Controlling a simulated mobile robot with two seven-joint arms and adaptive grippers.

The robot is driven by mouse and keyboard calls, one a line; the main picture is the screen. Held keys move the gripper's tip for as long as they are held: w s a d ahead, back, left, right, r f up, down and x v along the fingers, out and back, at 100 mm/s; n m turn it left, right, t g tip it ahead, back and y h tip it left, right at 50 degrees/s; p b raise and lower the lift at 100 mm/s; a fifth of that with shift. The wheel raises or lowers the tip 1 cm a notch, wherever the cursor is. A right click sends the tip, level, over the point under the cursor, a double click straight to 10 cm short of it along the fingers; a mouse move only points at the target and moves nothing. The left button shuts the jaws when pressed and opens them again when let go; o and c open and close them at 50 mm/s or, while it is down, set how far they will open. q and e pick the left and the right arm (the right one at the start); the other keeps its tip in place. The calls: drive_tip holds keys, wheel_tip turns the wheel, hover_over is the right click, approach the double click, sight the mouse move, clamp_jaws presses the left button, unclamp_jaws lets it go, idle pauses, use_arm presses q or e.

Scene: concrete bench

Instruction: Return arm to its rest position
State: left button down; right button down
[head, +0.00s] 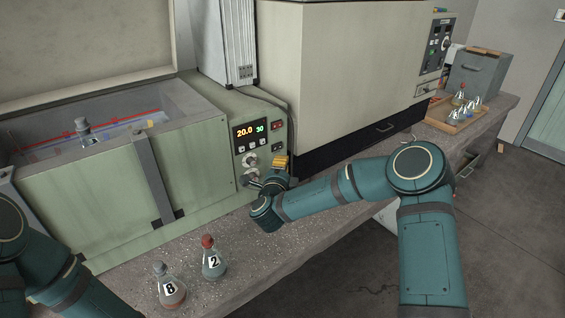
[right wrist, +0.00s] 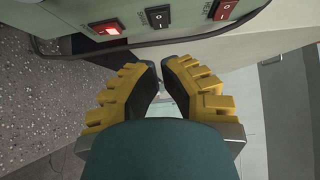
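My right arm reaches in from the right in the head view. Its gripper (head: 280,166), with yellow fingers, is at the front of the green bath's control panel (head: 262,148), below the switches and close to the knobs. In the right wrist view the yellow and black fingers (right wrist: 160,68) have their tips nearly together, with nothing seen between them. The panel's switches, one lit red (right wrist: 108,28), lie beyond the fingertips. My left arm shows at the lower left of the head view. Its gripper is out of the picture.
Flasks marked 8 (head: 171,292) and 2 (head: 213,262) stand on the bench front (head: 262,266). A flask (head: 84,132) is in the open bath. A large beige cabinet (head: 345,75) stands right of it. A tray (head: 440,117) with several flasks is at the far right.

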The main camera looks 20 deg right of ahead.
drive_tip(key=a+v, duration=0.1)
drive_tip(key=v, duration=0.6)
drive_tip(key=s+a+f+n+g+y, duration=0.3)
drive_tip(key=s+a+f+n+y, duration=0.15)
drive_tip(key=f+n, duration=0.3)
drive_tip(key=s+a+f+n+g+y, duration=0.25)
drive_tip(key=f+n+y, duration=0.35)
drive_tip(key=f, duration=0.3)
drive_tip(key=s+d+f+n+g, duration=0.1)
drive_tip(key=s+f+n+g, duration=0.3)
drive_tip(key=s, duration=0.6)
drive_tip(key=s+f+n+g, duration=0.4)
drive_tip(key=s+g, duration=0.1)
drive_tip(key=s, duration=0.5)
drive_tip(key=shift+d+f+y, duration=0.35)
drive_tip(key=shift+f+y, duration=0.05)
drive_tip(key=shift+y, duration=0.05)
drive_tip(key=shift+s, duration=0.1)
